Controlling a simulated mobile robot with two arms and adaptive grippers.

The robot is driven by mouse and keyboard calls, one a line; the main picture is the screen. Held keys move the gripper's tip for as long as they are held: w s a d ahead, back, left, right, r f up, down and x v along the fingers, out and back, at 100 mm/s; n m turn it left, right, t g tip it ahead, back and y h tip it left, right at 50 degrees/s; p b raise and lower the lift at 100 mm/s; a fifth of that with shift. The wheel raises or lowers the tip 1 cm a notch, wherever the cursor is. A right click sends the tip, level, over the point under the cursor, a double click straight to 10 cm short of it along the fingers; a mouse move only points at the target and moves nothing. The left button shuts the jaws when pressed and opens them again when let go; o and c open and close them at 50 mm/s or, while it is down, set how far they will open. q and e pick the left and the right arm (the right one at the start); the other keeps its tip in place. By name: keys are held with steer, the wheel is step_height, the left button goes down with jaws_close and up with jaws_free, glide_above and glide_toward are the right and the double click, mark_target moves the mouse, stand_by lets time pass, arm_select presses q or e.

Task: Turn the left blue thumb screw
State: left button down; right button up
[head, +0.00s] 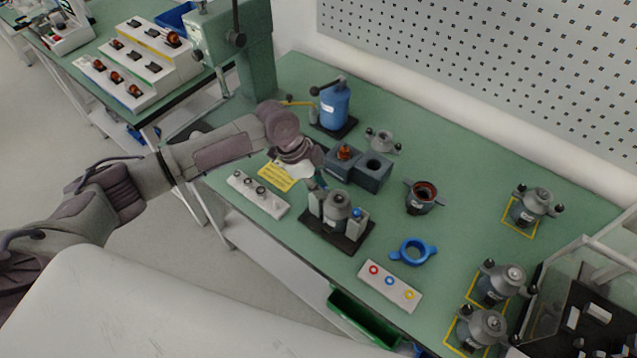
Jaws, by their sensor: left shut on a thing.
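The fixture (337,240) is a dark base plate with grey side posts, standing on the green table. A grey motor part (337,205) sits upright between the posts. A blue thumb screw (357,212) tops the right post. My left gripper (316,184) reaches in from the left and points down over the left post. It is shut on the left blue thumb screw, which the fingers mostly hide. My right gripper is not in view.
Grey blocks (371,172) stand just behind the fixture, and a blue bottle-like unit (334,108) farther back. A blue ring (413,251) and a white button strip (390,286) lie to the right. Another white strip (258,194) lies left. Several grey housings stand at the right.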

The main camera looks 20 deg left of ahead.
arm_select(q)
steer(key=m+g+b, duration=0.1)
steer(key=m, duration=0.2)
steer(key=shift+w+f+b, duration=0.1)
steer(key=shift+w+b, duration=0.05)
steer(key=shift+b, duration=0.2)
steer(key=shift+m+g, duration=0.4)
steer(key=shift+m, duration=0.4)
steer(key=c, duration=1.1)
jaws_free()
steer(key=shift+o, duration=0.2)
steer(key=s+v, duration=0.1)
steer(key=v, duration=1.1)
steer(key=shift+w, duration=0.45)
